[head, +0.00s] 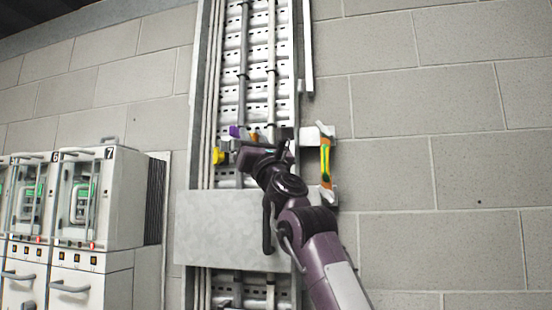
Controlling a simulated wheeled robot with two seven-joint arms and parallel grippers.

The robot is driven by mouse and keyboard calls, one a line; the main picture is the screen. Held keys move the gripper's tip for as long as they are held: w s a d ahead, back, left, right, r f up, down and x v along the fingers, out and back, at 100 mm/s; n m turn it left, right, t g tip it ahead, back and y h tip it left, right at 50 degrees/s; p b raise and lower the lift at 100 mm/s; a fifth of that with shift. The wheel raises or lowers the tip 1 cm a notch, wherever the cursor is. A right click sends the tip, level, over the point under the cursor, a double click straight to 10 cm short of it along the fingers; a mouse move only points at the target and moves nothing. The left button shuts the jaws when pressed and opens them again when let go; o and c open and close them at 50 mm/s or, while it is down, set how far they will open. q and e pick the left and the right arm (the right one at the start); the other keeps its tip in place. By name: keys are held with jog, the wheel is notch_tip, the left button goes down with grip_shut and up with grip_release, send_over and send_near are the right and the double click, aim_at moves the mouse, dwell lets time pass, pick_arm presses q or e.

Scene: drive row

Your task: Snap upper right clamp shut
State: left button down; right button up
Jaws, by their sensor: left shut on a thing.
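My left gripper (246,155) is at the cable ladder, around the height of the coloured clamp parts. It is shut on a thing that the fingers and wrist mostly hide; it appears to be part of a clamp. A small orange part (254,136) shows just above the gripper. A purple part (234,130) is up and to the left of it, and a yellow part (218,156) is left of the fingers. I cannot tell whether the upper right clamp is open or shut. My right gripper is not in view.
The metal cable ladder (257,88) runs up the block wall with vertical cables. A grey plate (215,230) crosses it below the gripper. A bracket with an orange and green strip (326,160) stands to the right. Grey cabinets (100,200) stand at left.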

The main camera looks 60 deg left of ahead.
pick_arm(q)
jog(key=a+m+t+h+b, duration=0.2)
jog(key=t, duration=0.3)
jog(key=a+m+t+h+b, duration=0.1)
jog(key=a+m+t+h, duration=0.1)
jog(key=t, duration=0.3)
jog(key=a+m+t+h+b, duration=0.2)
jog(key=a+m+t, duration=0.1)
jog(key=t, duration=0.2)
jog(key=shift+s+a+b, duration=0.25)
jog(key=shift+s+b, duration=0.05)
jog(key=shift+s, duration=0.05)
jog(key=shift+w+a+m+t+h, duration=0.25)
jog(key=shift+a+m+t+h, duration=0.3)
jog(key=shift+t+h, duration=0.45)
jog(key=c, duration=1.2)
grip_release()
jog(key=shift+w, duration=0.1)
jog(key=b+v, duration=0.5)
jog(key=v, duration=0.3)
